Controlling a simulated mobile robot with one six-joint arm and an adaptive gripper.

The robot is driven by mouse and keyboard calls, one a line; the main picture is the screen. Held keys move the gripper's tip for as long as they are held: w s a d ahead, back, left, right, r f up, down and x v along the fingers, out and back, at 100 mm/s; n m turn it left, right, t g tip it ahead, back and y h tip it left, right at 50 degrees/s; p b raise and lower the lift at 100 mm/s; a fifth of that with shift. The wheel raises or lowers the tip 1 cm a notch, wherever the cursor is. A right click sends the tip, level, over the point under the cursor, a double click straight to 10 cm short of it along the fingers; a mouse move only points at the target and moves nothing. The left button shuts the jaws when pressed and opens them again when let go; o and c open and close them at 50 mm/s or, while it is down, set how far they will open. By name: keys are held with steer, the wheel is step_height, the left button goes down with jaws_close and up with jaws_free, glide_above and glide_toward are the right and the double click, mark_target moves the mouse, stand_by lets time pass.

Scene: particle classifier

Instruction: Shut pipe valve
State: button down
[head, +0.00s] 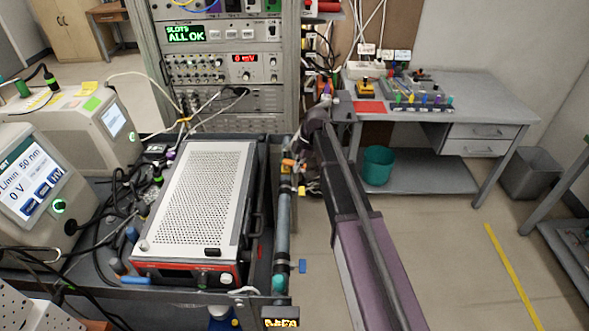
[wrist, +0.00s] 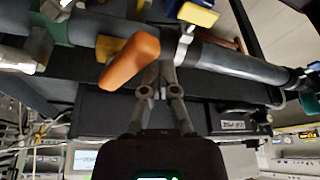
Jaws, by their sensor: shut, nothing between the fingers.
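A grey pipe (head: 283,225) runs along the right side of the cart and carries several valve handles. An orange handle (head: 289,163) is at its far end, and a yellow handle (head: 302,190) is just nearer. A blue handle (head: 302,266) is at the near end. In the wrist view the orange handle (wrist: 130,60) sits slanted across the pipe (wrist: 240,62), right beside my fingers. A yellow handle (wrist: 198,15) is above right. My gripper (wrist: 157,68) is shut and empty; its tips are partly hidden, and I cannot tell whether they touch the orange handle.
A white perforated instrument box (head: 195,195) fills the cart left of the pipe. An instrument rack (head: 225,90) stands behind. A workbench (head: 470,95) with a teal bin (head: 377,165) is at right. The floor (head: 440,240) to the right is mostly clear.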

steer(key=shift+w+d, duration=0.65)
steer(key=shift+w, duration=0.35)
steer(key=shift+w+r, duration=0.1)
steer(key=shift+w, duration=0.1)
steer(key=shift+s+d, duration=0.1)
steer(key=shift+s, duration=0.55)
steer(key=s, duration=0.3)
steer(key=shift+s, duration=0.35)
steer(key=shift+w+r+p, duration=0.3)
steer(key=shift+r+p, duration=0.4)
steer(key=shift+r, duration=0.05)
steer(key=w+r+p, duration=0.3)
steer(key=r+p, duration=0.5)
